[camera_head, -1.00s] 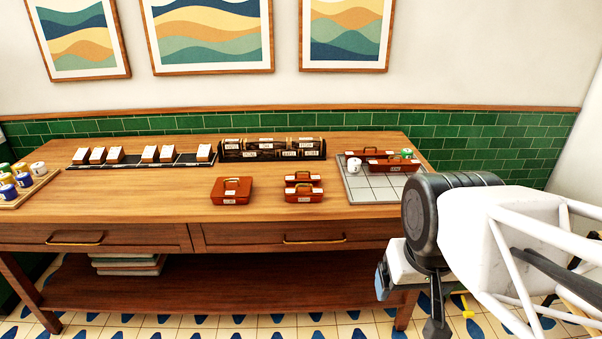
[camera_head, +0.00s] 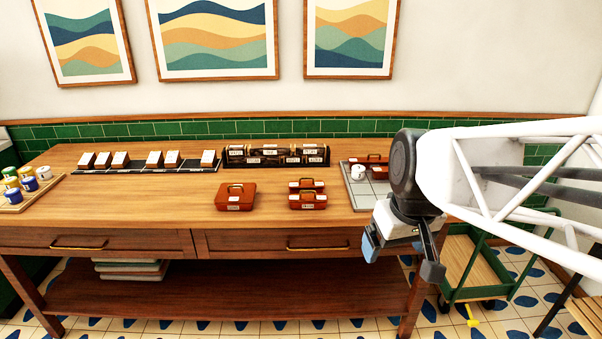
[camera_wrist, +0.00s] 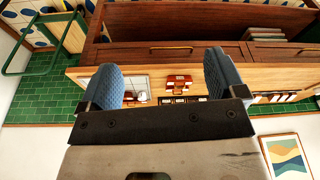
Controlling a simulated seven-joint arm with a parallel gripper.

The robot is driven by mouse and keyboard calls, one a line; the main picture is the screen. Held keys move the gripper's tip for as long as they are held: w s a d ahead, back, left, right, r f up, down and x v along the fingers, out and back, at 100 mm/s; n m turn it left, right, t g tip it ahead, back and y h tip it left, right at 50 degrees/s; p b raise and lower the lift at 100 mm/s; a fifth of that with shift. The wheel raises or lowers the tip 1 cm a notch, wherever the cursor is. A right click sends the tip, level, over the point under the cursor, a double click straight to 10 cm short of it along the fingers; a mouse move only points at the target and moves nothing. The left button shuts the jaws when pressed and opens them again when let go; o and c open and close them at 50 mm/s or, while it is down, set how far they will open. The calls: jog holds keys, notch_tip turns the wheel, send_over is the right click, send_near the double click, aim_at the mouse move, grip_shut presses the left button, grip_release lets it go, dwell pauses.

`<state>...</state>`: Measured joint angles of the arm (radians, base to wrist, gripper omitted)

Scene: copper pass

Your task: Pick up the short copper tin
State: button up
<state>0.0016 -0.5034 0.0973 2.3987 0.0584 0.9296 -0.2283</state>
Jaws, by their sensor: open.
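A wide tin (camera_head: 235,197) is left of two narrower ones, a rear tin (camera_head: 306,185) and a front tin (camera_head: 307,201). More copper tins (camera_head: 376,160) stand on the grey tiled tray (camera_head: 357,190), partly hidden by my arm. I cannot tell for sure which one is the short tin. My gripper (camera_head: 402,256) is open and empty, in front of the table's right end and away from the tins. In the wrist view its blue pads (camera_wrist: 163,80) are wide apart, with small copper tins (camera_wrist: 179,82) beyond them.
A dark labelled rack (camera_head: 275,155) and a row of white-topped blocks (camera_head: 153,160) line the table's back. Small pots stand on a wooden tray (camera_head: 40,190) at far left. A white pot (camera_head: 358,172) is on the grey tray. A green cart (camera_head: 470,265) stands right.

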jog(key=w+a+r+n+y, duration=0.15)
jog(key=w+n, duration=0.35)
jog(key=w, duration=1.1)
jog(key=n+y, duration=0.3)
jog(key=n, duration=0.8)
send_over(304, 184)
jog(key=s+d, duration=0.2)
jog(key=d, duration=0.1)
jog(key=shift+h, duration=0.25)
notch_tip(304, 184, down, 18)
jog(key=shift+s+d+r, duration=0.1)
jog(key=shift+d+r, duration=0.05)
jog(key=shift+w, duration=0.25)
jog(key=shift+f+g, duration=0.25)
jog(key=shift+g, duration=0.05)
jog(key=shift+x, duration=1.2)
jog(key=shift+f, duration=0.1)
